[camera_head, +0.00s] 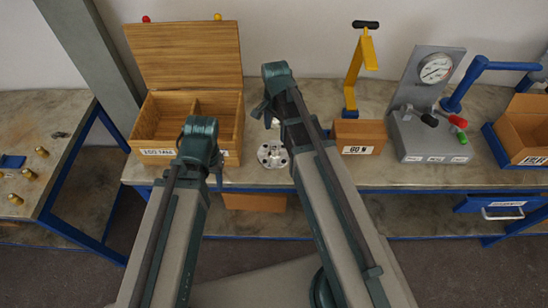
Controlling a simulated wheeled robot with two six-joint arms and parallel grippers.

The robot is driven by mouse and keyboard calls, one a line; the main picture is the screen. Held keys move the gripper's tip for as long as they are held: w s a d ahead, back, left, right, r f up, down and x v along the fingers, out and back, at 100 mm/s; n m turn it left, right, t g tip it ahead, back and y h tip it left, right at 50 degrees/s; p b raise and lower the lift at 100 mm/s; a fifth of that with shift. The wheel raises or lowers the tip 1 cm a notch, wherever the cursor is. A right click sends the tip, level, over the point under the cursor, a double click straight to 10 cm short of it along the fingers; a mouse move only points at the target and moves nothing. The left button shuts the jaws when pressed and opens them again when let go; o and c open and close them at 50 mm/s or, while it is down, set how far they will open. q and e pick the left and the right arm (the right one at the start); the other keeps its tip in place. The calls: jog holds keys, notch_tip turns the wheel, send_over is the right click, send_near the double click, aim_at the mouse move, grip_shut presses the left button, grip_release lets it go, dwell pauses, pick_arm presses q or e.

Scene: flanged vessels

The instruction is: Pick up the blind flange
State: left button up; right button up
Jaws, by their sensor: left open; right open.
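A small light-grey metal flange with several bolt holes (272,155) is on the workbench (290,178), near its front edge. It looks like the blind flange; the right arm passes close beside it. My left gripper (217,176) is mostly hidden behind its own wrist, in front of the wooden box. My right gripper (263,108) points down behind its forearm, above and beyond the flange in the picture. Both grippers are open. Neither visibly touches the flange, but their fingertips are hard to make out.
An open-lidded wooden box (139,128) with compartments stands left of the flange. An open carton (525,130) is at far right. Another bench (40,195) is at left.

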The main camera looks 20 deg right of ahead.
aim_at(274, 147)
notch_tip(274, 147, down, 5)
jog(key=b, duration=0.3)
jog(key=shift+r, duration=0.2)
jog(key=f+b, duration=0.5)
jog(key=shift+s+a+f+b, duration=0.1)
jog(key=shift+s+a+b, duration=0.1)
jog(key=shift+b, duration=0.15)
grip_shut()
dwell(1.0)
